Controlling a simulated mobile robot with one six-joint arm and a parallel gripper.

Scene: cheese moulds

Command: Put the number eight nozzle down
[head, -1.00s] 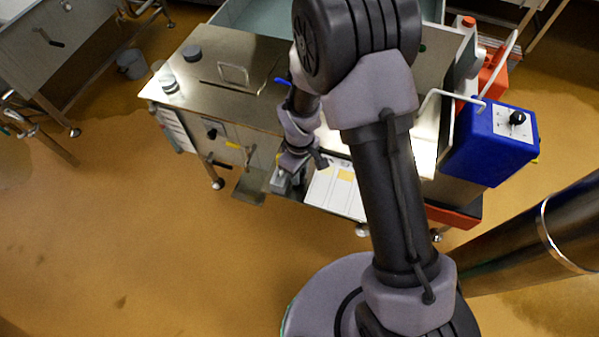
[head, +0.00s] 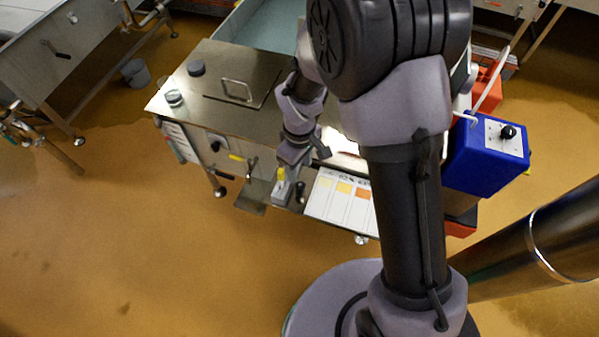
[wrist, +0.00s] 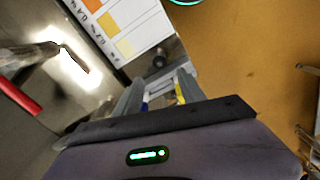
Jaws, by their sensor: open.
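My gripper (head: 281,197) is low at the front edge of the steel bench, above a narrow shelf (head: 251,193). In the wrist view its two grey fingers (wrist: 160,82) stand apart, with nothing clearly held between them. One finger bears a yellow mark, the other a blue one. A small dark round piece (wrist: 160,58) lies just beyond the fingertips. In the head view a dark upright piece (head: 300,191) stands just right of the fingers. I cannot read a number on it, so I cannot tell whether it is the number eight nozzle.
A white chart with coloured squares (head: 340,202) is right of the gripper. The steel bench top (head: 235,112) carries a handled lid and small round items. A blue box with a dial (head: 488,152) is at right.

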